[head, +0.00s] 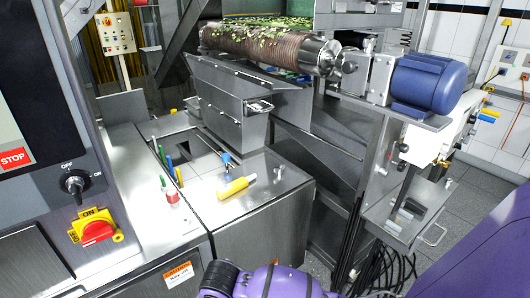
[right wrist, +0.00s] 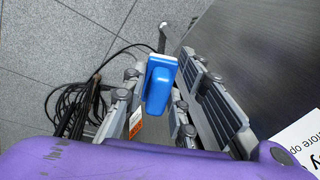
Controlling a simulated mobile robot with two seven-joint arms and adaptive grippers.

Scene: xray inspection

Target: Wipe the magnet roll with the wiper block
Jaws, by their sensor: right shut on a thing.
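The magnet roll (head: 265,50) is a long brownish ribbed cylinder at the top of the machine in the head view, with yellow-green flakes scattered over its upper side. Its right end has a bare metal cap and shaft leading toward a blue motor. My right gripper (right wrist: 160,82) shows in the right wrist view, shut on a blue block (right wrist: 159,85), which appears to be the wiper block. The block sits between the fingers, above the grey tiled floor. Neither gripper shows in the head view, so the block's distance from the roll cannot be told. My left gripper is out of view.
The blue motor (head: 429,82) stands right of the roll. A steel hopper (head: 225,108) lies below it. The steel counter (head: 210,205) holds a yellow bottle (head: 235,188) and several small items. A control panel (head: 75,150) stands at left. Black cables (right wrist: 75,100) lie on the floor.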

